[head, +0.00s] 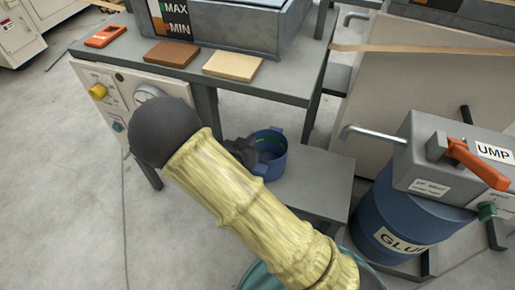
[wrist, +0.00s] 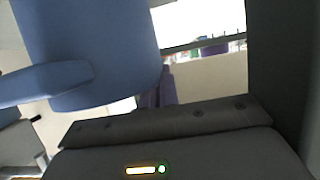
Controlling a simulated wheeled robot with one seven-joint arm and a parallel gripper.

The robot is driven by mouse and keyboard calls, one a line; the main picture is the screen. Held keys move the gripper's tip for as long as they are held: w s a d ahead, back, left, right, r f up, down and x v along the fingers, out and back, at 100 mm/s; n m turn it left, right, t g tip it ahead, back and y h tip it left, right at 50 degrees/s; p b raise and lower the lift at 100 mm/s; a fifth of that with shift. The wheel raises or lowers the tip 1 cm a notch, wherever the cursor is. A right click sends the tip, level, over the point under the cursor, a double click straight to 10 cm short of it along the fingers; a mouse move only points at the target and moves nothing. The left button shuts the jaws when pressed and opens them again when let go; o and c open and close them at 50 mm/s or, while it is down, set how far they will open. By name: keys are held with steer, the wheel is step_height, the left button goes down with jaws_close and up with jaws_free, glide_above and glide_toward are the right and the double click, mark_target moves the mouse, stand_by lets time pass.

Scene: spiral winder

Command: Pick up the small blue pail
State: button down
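The small blue pail (head: 275,163) stands upright on a low grey shelf under the bench in the head view. Its open top faces up, and dark and green patches show inside it. My gripper (head: 241,150) is a dark shape close against the pail's left side, mostly hidden behind my yellow-sleeved arm. In the wrist view the pail (wrist: 95,50) fills the upper left, very near, with a blue lug sticking out to the left. The dark gripper body crosses the bottom of that view. Its fingers cannot be made out clearly, and no grasp on the pail shows.
The low grey shelf (head: 318,188) has bare room right of the pail. The bench top (head: 120,57) overhangs behind, with brown and tan blocks and an orange item on it. A blue glue drum (head: 372,215) with a grey pump stands at the right.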

steer(key=shift+r+p, duration=0.4)
steer(key=shift+r, duration=0.15)
step_height(320, 180, up, 3)
steer(key=shift+r+p, duration=0.1)
steer(key=shift+p, duration=1.1)
steer(key=s+a+p, duration=0.2)
steer(key=s+a, duration=0.1)
steer(key=s, duration=0.5)
steer(key=s+a+p, duration=0.3)
steer(key=s, duration=0.6)
steer(key=shift+f+p, duration=0.3)
steer(key=shift+f, duration=0.1)
